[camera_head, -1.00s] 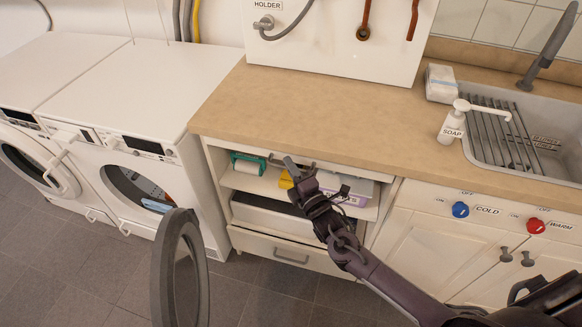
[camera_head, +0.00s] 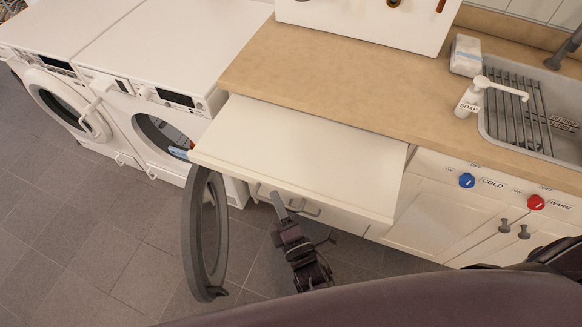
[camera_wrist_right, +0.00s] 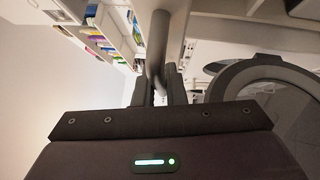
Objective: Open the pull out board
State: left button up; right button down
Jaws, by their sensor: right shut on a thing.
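The white pull out board (camera_head: 315,150) stands out from under the wooden countertop, over the open shelf space. Its front edge reaches well toward me. My right gripper (camera_head: 281,208) is at the front of the board, at the grey handle (camera_head: 306,208) below its front edge. In the right wrist view, the fingers of the gripper (camera_wrist_right: 160,88) are closed around a grey handle bar (camera_wrist_right: 158,45). The shelf contents below the board are hidden in the head view. My left gripper is in no view.
An open round washer door (camera_head: 207,235) stands just left of the board and my gripper. A washing machine (camera_head: 165,50) is behind it. The countertop (camera_head: 350,85) holds a soap bottle (camera_head: 472,98) at right. Floor (camera_head: 90,230) at left is clear.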

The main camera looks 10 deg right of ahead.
jog(key=s+a, duration=0.4)
jog(key=s, duration=0.2)
jog(key=shift+p, duration=0.35)
jog(key=c, duration=1.5)
grip_release()
jog(key=b+v, duration=0.1)
jog(key=v, duration=0.6)
jog(key=shift+s+d+f+b, duration=0.1)
jog(key=shift+s+b, duration=0.25)
